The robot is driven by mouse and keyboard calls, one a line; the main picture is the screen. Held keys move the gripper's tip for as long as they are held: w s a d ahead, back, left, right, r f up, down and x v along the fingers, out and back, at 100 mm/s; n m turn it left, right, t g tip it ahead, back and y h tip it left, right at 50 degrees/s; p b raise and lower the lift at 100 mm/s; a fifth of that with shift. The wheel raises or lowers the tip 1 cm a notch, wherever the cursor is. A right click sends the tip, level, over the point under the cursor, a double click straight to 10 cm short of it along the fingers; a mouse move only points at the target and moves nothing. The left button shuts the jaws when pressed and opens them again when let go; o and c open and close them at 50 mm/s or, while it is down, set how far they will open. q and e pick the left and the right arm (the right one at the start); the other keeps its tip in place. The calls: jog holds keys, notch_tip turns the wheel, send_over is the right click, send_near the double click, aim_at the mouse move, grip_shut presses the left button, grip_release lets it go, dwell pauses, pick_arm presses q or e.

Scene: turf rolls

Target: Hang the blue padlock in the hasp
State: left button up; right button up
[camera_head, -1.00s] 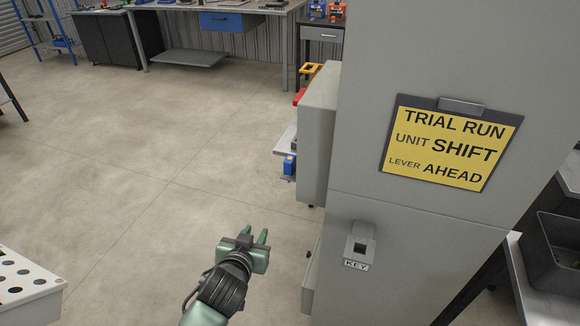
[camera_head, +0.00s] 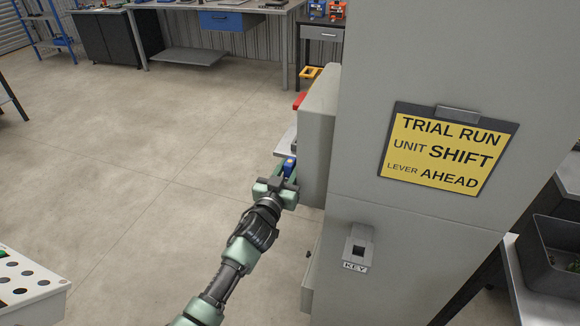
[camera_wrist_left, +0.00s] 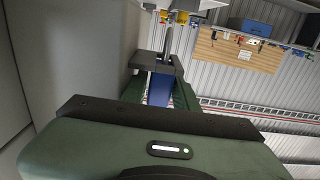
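The small blue padlock (camera_head: 290,163) is by the pale shelf at the left side of the grey cabinet. My left gripper (camera_head: 285,171) is at the padlock, one finger on either side of it, and partly hides it. In the left wrist view a blue body (camera_wrist_left: 162,92) shows between the dark green fingers. Whether the fingers press on it or stand slightly apart is not clear. I cannot make out the hasp for sure; the cabinet's left face is seen edge-on. My right gripper is not in view.
The grey cabinet (camera_head: 420,60) with a yellow sign (camera_head: 443,151) and a KEY holder (camera_head: 358,248) stands close on the right. A red part (camera_head: 299,100) and a yellow part (camera_head: 311,73) stick out left of it. The floor (camera_head: 130,190) to the left is clear.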

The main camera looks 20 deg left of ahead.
pick_arm(q)
jog(key=shift+w, duration=0.4)
grip_shut()
